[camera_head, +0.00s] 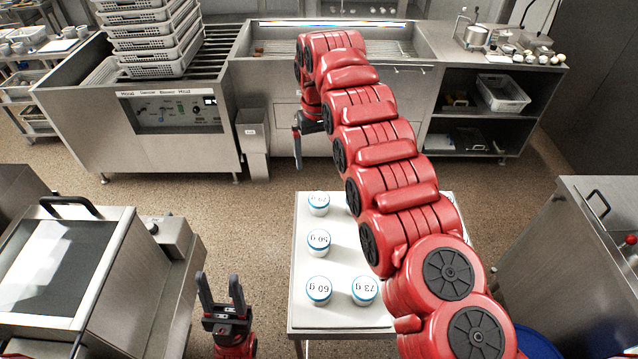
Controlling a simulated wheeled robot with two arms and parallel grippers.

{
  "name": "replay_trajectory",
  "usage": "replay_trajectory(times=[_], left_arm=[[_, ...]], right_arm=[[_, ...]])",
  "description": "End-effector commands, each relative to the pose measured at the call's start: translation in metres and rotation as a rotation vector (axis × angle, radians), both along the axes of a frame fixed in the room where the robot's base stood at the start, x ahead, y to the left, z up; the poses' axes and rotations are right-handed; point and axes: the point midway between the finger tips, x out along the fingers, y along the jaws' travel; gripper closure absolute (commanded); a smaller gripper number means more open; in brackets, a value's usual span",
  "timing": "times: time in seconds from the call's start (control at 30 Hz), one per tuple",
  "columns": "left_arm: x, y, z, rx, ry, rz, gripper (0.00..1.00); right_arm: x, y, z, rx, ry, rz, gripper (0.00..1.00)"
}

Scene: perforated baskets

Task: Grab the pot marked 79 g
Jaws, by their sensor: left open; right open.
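Several small white pots with blue rims stand on a white table. One stands at the back left (318,203), one at mid left (318,242), one at the front left (319,290) and one at the front, further right (364,290). Their lid labels appear upside down and small; I cannot make out for sure which reads 79 g. Another pot at the back is mostly hidden behind my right arm. My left gripper (221,292) is open and empty, left of the table. My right gripper (299,146) is beyond the table's far edge, partly hidden, touching no pot.
The white table (340,318) has its right part covered by my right arm. A steel machine (60,270) stands at left and a steel counter (600,250) at right. Stacked perforated baskets (150,45) sit on the back left counter. The floor between is clear.

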Motion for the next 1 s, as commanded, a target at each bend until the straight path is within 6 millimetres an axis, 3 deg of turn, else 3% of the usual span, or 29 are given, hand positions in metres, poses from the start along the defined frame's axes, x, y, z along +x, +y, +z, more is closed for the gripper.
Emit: replay_trajectory(times=[0.17,0.63,0.7,1.0], left_arm=[[0.000,0.000,-0.020,0.000,0.000,0.000,0.50],[-0.001,0.000,-0.107,0.000,0.000,0.000,0.50],[-0.001,0.000,-0.091,0.000,0.000,0.000,0.50],[0.000,0.000,-0.087,0.000,0.000,0.000,0.50]], right_arm=[[0.000,0.000,-0.019,0.000,0.000,0.000,0.00],[0.000,-0.002,-0.112,0.000,0.000,-0.002,0.00],[0.001,-0.003,-0.107,-0.002,-0.003,-0.002,0.00],[-0.001,0.000,-0.123,0.001,0.000,0.001,0.00]])
